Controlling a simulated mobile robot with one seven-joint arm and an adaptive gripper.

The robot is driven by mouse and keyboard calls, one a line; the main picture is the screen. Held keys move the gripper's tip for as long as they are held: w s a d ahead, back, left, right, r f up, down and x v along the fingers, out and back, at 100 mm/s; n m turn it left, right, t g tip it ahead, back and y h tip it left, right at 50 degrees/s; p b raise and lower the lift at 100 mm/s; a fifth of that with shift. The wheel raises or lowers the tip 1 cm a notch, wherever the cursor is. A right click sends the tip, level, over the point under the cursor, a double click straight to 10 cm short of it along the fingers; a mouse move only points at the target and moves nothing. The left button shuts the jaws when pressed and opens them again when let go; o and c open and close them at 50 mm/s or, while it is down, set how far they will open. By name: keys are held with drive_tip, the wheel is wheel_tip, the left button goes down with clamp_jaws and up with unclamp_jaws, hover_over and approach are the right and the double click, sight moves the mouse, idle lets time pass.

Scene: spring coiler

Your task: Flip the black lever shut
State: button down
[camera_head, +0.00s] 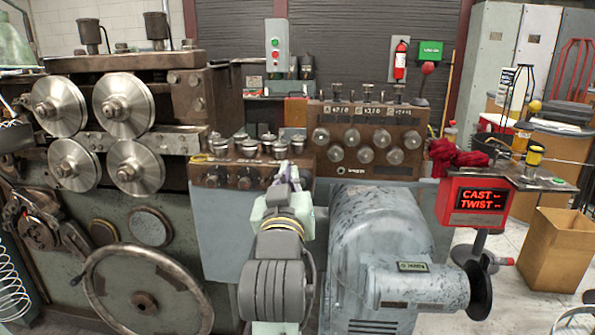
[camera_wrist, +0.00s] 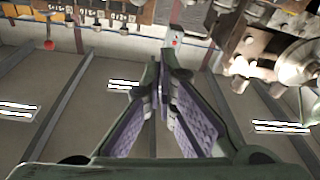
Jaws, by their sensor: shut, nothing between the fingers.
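I cannot tell for certain which part is the black lever. A dark upright lever with a red ball knob (camera_head: 427,68) stands at the right end of the brown roller block (camera_head: 365,168); the knob also shows in the wrist view (camera_wrist: 48,44), hanging down because that view is upside down. My gripper (camera_head: 287,172) is in front of the machine, left of and below the knob, apart from it. In the wrist view my gripper (camera_wrist: 162,62) has its purple-padded fingers together at the tips, with nothing between them.
Large steel rollers (camera_head: 125,105) and a handwheel (camera_head: 148,290) are at left. A grey motor housing (camera_head: 380,245) stands right of my arm. A red display box (camera_head: 475,202) and a cardboard box (camera_head: 560,248) are at right. Free air lies above the roller block.

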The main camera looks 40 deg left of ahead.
drive_tip(key=p+x, duration=0.4)
drive_tip(key=x, duration=0.6)
drive_tip(key=shift+s+d+f, duration=0.1)
drive_tip(key=shift+d+f, duration=0.15)
drive_tip(key=shift+f, duration=0.7)
drive_tip(key=shift+d+f, duration=0.3)
drive_tip(key=shift+f, duration=0.7)
drive_tip(key=shift+f, duration=0.1)
drive_tip(key=shift+s+d+f+t+b, duration=0.1)
drive_tip(key=shift+s+f+t+b, duration=0.2)
drive_tip(key=shift+b, duration=0.8)
drive_tip(key=shift+f+y+b, duration=0.25)
drive_tip(key=shift+y+b, duration=0.05)
drive_tip(key=shift+b, duration=0.1)
wheel_tip(320, 180, down, 10)
drive_tip(key=s+n+t+y+b, duration=0.1)
drive_tip(key=t+y+b, duration=0.3)
drive_tip(key=b, duration=1.9)
drive_tip(key=shift+d+r+t, duration=0.2)
drive_tip(key=shift+d+t, duration=0.25)
drive_tip(key=shift+t, duration=0.05)
